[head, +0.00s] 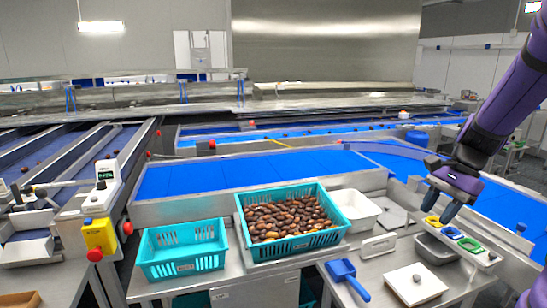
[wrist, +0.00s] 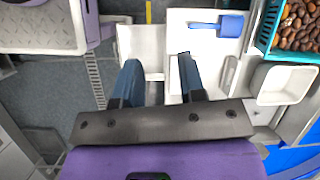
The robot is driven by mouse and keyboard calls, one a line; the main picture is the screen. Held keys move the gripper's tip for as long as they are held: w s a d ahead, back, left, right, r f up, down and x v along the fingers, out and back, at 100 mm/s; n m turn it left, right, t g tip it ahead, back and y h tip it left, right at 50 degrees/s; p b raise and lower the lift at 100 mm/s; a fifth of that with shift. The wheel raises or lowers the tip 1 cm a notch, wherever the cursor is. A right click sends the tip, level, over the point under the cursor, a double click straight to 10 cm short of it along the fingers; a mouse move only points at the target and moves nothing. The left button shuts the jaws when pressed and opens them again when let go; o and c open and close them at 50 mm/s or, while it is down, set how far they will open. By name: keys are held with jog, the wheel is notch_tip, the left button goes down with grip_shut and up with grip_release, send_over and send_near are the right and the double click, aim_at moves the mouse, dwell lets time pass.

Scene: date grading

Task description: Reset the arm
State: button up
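My arm, purple, comes in from the right edge of the head view. My gripper (head: 441,207) hangs fingers down above the right part of the steel bench, over a strip with yellow, blue and green pieces (head: 456,236). In the wrist view my gripper (wrist: 159,64) shows two dark blue fingers spread apart with nothing between them. The gripper looks clear of the bench, though its exact height is hard to tell.
A teal crate of dates (head: 244,236) stands mid-bench, with an empty teal crate (head: 147,262) to its left. A white tub (head: 356,208), blue scoop (head: 343,272) and white board with a knob (head: 432,287) lie nearby. Blue conveyors (head: 230,172) run behind.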

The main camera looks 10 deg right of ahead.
jog(key=s+a+r+n+t+h, duration=0.2)
jog(key=s+a+r+n, duration=0.3)
jog(key=s+a+n, duration=0.1)
jog(key=s+a+r+n+t+h, duration=0.2)
jog(key=s+a+r+n, duration=0.3)
jog(key=a+n, duration=0.4)
jog(key=shift+s+a+r+t+h, duration=0.35)
jog(key=shift+a+r+t+h, duration=0.1)
jog(key=shift+r+t, duration=0.15)
